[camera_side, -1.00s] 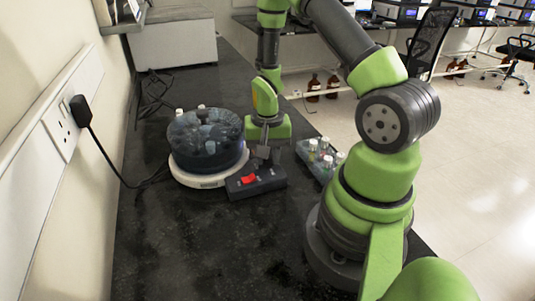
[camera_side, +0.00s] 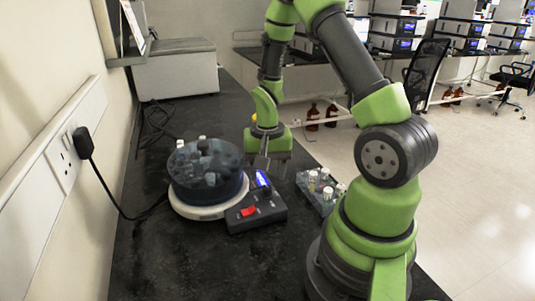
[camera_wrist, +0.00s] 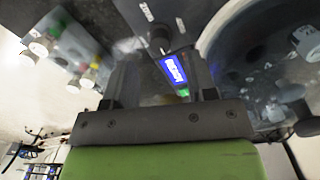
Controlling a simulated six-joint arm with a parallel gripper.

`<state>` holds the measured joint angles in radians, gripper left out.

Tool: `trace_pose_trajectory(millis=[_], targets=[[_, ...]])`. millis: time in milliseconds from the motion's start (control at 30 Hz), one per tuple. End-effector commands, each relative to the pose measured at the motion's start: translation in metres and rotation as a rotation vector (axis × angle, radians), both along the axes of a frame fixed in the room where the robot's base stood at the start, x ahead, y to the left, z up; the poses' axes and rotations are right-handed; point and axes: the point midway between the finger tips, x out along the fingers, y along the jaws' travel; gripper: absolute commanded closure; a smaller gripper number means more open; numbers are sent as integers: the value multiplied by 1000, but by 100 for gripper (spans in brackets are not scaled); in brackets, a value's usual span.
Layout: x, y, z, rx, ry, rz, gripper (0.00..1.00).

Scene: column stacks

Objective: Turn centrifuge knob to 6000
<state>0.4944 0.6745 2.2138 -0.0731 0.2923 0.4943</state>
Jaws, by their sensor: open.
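The centrifuge (camera_side: 207,187) is a round, clear-lidded drum on a white base, with capped tubes inside. Its dark control box (camera_side: 240,222) sits in front of it, with a red switch (camera_side: 248,212) and a lit blue display (camera_side: 263,179). The display also shows in the wrist view (camera_wrist: 173,69), but its digits are too blurred to read. A dark round knob (camera_wrist: 159,40) stands beside the display in the wrist view. My gripper (camera_side: 268,166) is open above the far end of the box, its fingers pointing down. In the wrist view, the fingers are apart on either side of the display.
A rack of capped vials (camera_side: 320,188) stands right of the box, close to my gripper. A black cable runs from the wall plug (camera_side: 83,141) to the centrifuge. The dark bench (camera_side: 180,265) is clear in front.

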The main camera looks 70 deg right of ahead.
Motion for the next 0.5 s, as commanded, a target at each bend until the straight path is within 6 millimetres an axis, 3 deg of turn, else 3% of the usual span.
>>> trace_pose_trajectory(millis=[200,500], targets=[[1,0,37,-2,-5,-1,48],[0,0,53,0,1,-1,48]])
